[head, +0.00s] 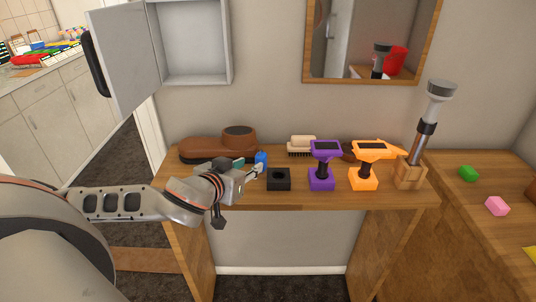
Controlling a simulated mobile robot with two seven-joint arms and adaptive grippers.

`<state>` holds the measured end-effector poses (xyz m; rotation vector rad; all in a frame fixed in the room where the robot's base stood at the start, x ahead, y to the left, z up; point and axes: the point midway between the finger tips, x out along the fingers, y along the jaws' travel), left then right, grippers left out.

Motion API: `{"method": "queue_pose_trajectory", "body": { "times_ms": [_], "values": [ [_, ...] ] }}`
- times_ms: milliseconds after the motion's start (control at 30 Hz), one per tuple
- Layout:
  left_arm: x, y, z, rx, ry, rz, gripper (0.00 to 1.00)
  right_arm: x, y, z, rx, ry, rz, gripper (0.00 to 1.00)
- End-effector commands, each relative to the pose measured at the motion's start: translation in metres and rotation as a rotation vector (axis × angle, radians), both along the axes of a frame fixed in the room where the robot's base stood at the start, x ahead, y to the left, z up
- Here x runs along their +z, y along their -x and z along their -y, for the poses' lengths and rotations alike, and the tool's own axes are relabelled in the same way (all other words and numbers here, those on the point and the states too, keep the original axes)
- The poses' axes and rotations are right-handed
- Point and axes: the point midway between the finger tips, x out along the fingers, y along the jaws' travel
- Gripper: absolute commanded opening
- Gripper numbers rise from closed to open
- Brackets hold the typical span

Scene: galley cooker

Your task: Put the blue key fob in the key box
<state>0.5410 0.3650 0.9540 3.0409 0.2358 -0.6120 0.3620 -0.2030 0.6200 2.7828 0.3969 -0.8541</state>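The blue key fob (261,157) is a small blue shape on the wooden table, in front of the brown shoe's toe end. My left gripper (258,170) reaches in from the left, with its fingertips right at the fob and partly covering it. I cannot tell whether the fingers touch or hold it, or how far apart they are. The key box (193,42) appears to be the white wall cabinet at upper left. Its door (128,50) stands open to the left, and the visible inside looks empty. My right gripper is not in view.
On the table (285,201), a black block (279,179) with a round hole stands just right of the gripper. A brush (301,145) lies behind.

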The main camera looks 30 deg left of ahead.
Motion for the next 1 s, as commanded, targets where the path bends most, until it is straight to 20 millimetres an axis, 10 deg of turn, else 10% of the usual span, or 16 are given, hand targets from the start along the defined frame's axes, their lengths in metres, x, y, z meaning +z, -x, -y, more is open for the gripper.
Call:
{"method": "queue_pose_trajectory", "body": {
  "times_ms": [1000],
  "values": [
    [-0.031,-0.071,-0.009,0.000,-0.002,0.000,0.29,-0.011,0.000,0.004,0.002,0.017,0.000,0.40]
  ]
}}
